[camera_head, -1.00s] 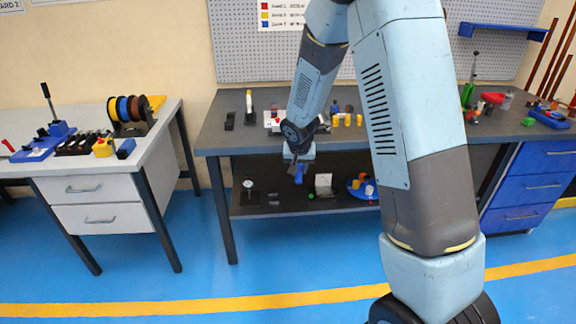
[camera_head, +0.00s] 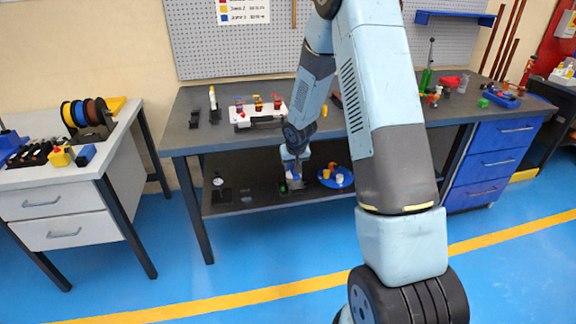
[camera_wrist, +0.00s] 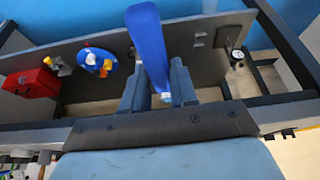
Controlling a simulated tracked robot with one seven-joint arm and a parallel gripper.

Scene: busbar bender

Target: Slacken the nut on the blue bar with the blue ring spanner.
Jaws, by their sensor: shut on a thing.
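My gripper (camera_wrist: 154,92) is shut on a long blue tool, the blue ring spanner (camera_wrist: 149,45), which points up and away between the fingers in the wrist view. Its ring end cannot be made out. In the head view my gripper (camera_head: 292,172) hangs at the front of the grey bench, low by its lower shelf. A white stand (camera_head: 258,114) with a row of small coloured-topped posts sits on the bench top, above and left of my gripper. I cannot tell which part is the blue bar, and its nut is too small to see.
The lower shelf (camera_head: 240,195) holds a blue round dish (camera_head: 338,177) with small yellow and white items. A red box (camera_wrist: 33,83) shows in the wrist view. A white-drawered bench (camera_head: 75,185) stands left. Blue floor in front is open.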

